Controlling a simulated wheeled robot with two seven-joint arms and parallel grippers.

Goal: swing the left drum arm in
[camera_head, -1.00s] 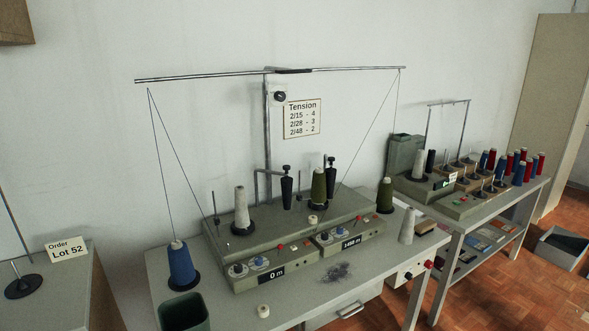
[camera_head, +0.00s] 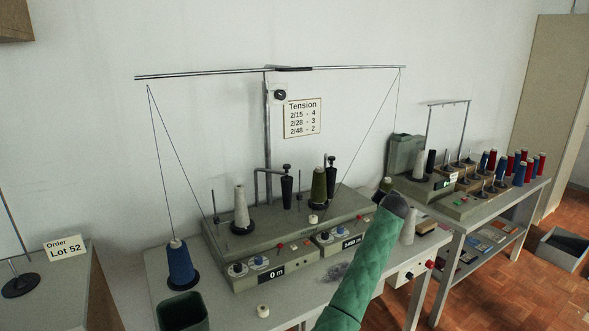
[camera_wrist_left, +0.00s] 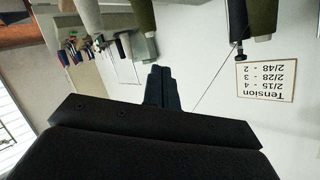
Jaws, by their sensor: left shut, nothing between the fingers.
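The grey winding machine (camera_head: 300,238) stands on the table with a left half reading 0 m and a right half. On the left half are a white cone (camera_head: 241,212) and a bent grey rod with a black tapered end (camera_head: 287,185); I cannot tell for sure which part is the left drum arm. The right half has an olive cone (camera_head: 318,186) and a similar black end (camera_head: 330,170). My left gripper (camera_wrist_left: 162,88) is shut and empty in the left wrist view, apart from the machine, cones and sign. My right gripper does not show.
My green-sleeved arm covers part of the front right table. A tension sign (camera_head: 303,118) hangs behind; threads run down from an overhead bar (camera_head: 210,73). A blue cone (camera_head: 180,262) and a green bin (camera_head: 184,312) stand at the left. A second station (camera_head: 450,190) is at right.

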